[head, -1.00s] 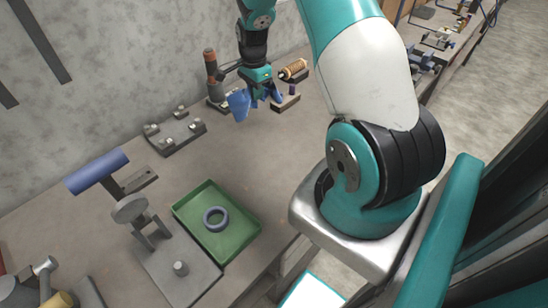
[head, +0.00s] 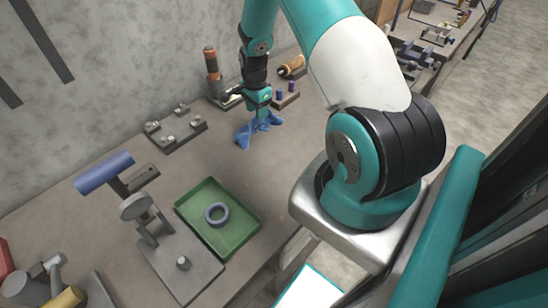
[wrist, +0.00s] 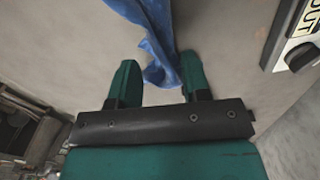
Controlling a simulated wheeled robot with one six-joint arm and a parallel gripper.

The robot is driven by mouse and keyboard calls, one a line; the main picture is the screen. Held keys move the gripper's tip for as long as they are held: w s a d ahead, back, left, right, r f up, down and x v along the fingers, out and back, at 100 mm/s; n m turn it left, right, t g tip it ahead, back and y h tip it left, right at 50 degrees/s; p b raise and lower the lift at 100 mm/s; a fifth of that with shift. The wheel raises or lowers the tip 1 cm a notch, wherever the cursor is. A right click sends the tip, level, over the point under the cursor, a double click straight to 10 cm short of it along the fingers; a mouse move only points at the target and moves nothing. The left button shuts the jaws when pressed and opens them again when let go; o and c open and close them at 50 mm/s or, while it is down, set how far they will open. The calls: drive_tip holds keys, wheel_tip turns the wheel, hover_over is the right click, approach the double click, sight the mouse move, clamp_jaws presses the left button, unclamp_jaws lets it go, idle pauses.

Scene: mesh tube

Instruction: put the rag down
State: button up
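My gripper (head: 260,112) is low over the bench, with the blue rag (head: 246,136) between its fingers. The fingers (wrist: 160,75) stand partly apart in the wrist view, and the bunched rag (wrist: 158,45) fills most of the gap between their tips, so they look shut on it. In the head view the rag spreads below the gripper in pointed folds, and its lower ends look to touch the bench top (head: 215,155). The exact contact between fingers and cloth is partly hidden.
A green tray (head: 240,241) with a grey-blue ring (head: 216,214) stands nearer the front. A plate with knobs (head: 176,132) is left of the rag, an orange-topped tool (head: 212,62) behind it, and a block with purple pegs (head: 286,97) to the right. Bare bench lies between rag and tray.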

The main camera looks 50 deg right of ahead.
drive_tip(key=o, duration=0.4)
drive_tip(key=shift+r, duration=0.1)
wheel_tip(320, 180, up, 17)
drive_tip(key=b, duration=0.4)
drive_tip(key=shift+r, duration=0.1)
